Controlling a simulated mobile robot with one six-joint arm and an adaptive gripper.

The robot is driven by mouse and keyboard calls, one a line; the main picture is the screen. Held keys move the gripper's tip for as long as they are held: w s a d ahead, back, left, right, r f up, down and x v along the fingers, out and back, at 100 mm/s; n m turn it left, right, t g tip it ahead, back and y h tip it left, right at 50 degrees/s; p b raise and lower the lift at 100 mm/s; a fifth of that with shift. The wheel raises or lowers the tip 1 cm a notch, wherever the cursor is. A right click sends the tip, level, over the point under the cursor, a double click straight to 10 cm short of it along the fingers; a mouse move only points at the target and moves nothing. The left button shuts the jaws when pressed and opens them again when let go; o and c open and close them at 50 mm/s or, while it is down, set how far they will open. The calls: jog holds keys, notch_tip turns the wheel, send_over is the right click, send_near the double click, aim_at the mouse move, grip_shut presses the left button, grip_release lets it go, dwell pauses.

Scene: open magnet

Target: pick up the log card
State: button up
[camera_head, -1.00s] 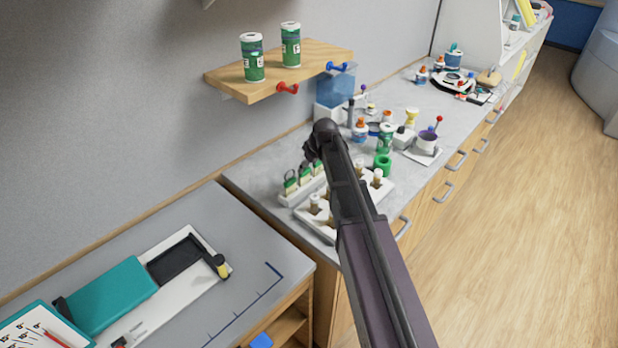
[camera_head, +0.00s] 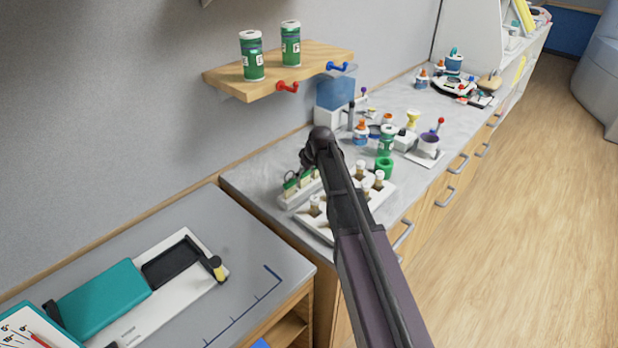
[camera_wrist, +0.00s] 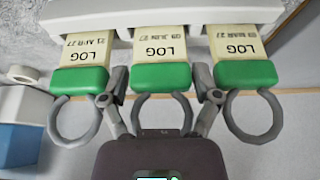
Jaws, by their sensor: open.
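Three log cards stand in a row in a white rack (camera_head: 288,201). Each is cream with a green end and a grey ring. In the wrist view the middle log card (camera_wrist: 160,78) reads "LOG" with a date. The left log card (camera_wrist: 80,79) reads "21 APR 27", and the right log card (camera_wrist: 245,73) carries another date. My gripper (camera_wrist: 161,85) is open, with one finger on each side of the middle card's green end. I cannot tell whether the fingers touch it. In the head view my gripper (camera_head: 308,160) is over the rack and partly hides the cards.
A white holder with corked vials (camera_head: 360,168) sits just right of the rack, partly behind my arm. A wooden shelf (camera_head: 225,80) with two green cans is above. The front counter has bare room.

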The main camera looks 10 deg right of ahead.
jog(key=c, duration=0.6)
jog(key=shift+r, duration=0.1)
notch_tip(320, 180, up, 10)
jog(key=p, duration=1)
dwell(0.6)
